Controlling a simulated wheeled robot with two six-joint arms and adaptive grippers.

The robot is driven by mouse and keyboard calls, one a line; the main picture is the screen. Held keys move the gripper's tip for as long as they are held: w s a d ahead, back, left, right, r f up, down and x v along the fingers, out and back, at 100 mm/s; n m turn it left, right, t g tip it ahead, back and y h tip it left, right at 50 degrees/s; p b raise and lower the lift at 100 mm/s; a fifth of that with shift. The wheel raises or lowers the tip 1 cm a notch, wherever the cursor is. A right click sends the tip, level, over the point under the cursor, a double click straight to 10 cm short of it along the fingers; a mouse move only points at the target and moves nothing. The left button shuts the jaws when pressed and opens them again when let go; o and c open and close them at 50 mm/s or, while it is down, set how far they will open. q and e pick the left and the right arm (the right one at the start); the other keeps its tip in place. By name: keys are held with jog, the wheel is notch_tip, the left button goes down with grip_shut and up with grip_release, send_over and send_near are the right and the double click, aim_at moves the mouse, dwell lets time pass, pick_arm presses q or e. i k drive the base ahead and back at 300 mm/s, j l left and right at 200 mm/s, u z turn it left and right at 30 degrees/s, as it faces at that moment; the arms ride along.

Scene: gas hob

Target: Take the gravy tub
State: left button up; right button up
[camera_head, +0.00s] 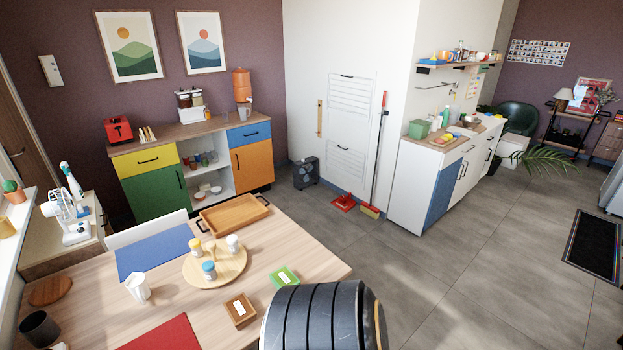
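I cannot pick out the gravy tub for certain, as no label is readable. On the wooden table (97,290) stand a brown box with a white label (240,310) and a green box with a white label (285,277). A round wooden board (222,275) bears a yellow-topped jar (196,246), a blue-topped jar (209,270) and a white jar (232,243). Neither of my grippers is in view.
A wooden tray (233,214) lies at the table's far edge. A white cup (138,287), dark cup (40,329), blue mat (155,250) and red mat (165,335) are also on the table. Open floor (440,265) lies to the right.

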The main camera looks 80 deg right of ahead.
aim_at(240, 312)
jog(key=z, duration=1.85)
jog(key=i+l, duration=0.1)
jog(key=l, duration=0.4)
jog(key=i+l, duration=0.1)
jog(key=l, duration=0.4)
jog(key=i+l+u, duration=0.1)
jog(key=l, duration=0.4)
jog(key=i+l, duration=0.1)
jog(key=l, duration=0.4)
